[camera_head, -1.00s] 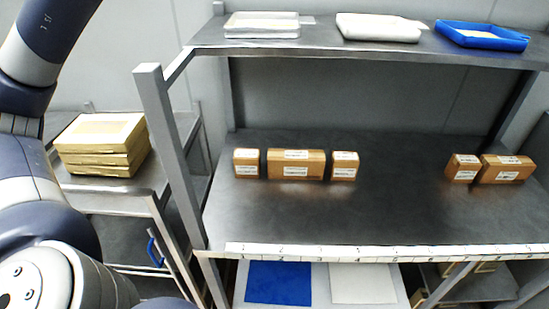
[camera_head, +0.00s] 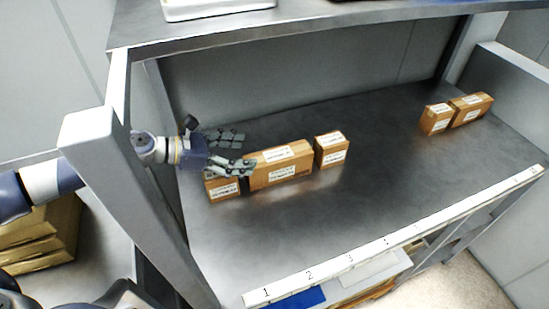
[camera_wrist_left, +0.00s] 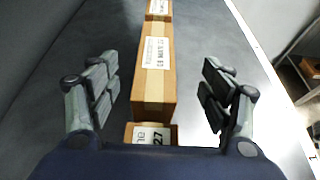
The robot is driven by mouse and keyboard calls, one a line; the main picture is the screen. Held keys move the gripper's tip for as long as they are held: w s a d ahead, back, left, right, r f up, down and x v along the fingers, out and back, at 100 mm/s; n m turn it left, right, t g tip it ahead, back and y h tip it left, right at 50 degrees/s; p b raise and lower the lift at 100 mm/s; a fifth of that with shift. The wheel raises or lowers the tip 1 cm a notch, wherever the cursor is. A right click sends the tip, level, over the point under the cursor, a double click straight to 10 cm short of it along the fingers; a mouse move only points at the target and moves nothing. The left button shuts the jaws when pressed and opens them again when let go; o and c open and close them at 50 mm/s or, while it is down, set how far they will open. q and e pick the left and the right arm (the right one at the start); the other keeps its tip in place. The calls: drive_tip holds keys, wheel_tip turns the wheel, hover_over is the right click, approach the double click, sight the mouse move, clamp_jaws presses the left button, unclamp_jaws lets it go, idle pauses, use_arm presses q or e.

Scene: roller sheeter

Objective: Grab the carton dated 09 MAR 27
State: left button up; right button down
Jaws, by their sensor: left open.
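A long brown carton (camera_head: 283,166) lies on the steel shelf, with white labels too small to read surely. A small carton (camera_head: 222,189) sits to its left, partly hidden by my left gripper, and another small carton (camera_head: 331,150) to its right. My left gripper (camera_head: 241,153) is open above the left end of this row. In the left wrist view the long carton (camera_wrist_left: 154,85) runs away between the open fingers, not touched. The nearest small carton (camera_wrist_left: 151,134) shows part of a label ending in 27; its lower part is hidden by my wrist. My right gripper is not in view.
Two more cartons, a small one (camera_head: 436,119) and a longer one (camera_head: 470,109), stand at the far right. A steel post (camera_head: 125,190) is by my left arm. An upper shelf (camera_head: 300,27) hangs over the row. The shelf's front is clear.

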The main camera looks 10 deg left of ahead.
sight(281, 153)
use_arm(q)
drive_tip(key=p+x, duration=0.1)
drive_tip(key=x, duration=0.3)
drive_tip(key=shift+d+p, duration=0.2)
drive_tip(key=shift+p, duration=0.1)
drive_tip(key=shift+w+d+f, duration=0.25)
drive_tip(key=shift+w+d, duration=0.1)
drive_tip(key=shift+w+d+p, duration=0.1)
drive_tip(key=shift+w+p, duration=0.1)
drive_tip(key=shift+p, duration=0.1)
drive_tip(key=p+x, duration=0.1)
drive_tip(key=x, duration=0.3)
drive_tip(key=shift+w+f, duration=0.15)
drive_tip(key=shift+w+d+f, duration=0.1)
drive_tip(key=shift+f, duration=0.05)
drive_tip(key=shift+c, duration=0.8)
drive_tip(key=c, duration=1.4)
clamp_jaws()
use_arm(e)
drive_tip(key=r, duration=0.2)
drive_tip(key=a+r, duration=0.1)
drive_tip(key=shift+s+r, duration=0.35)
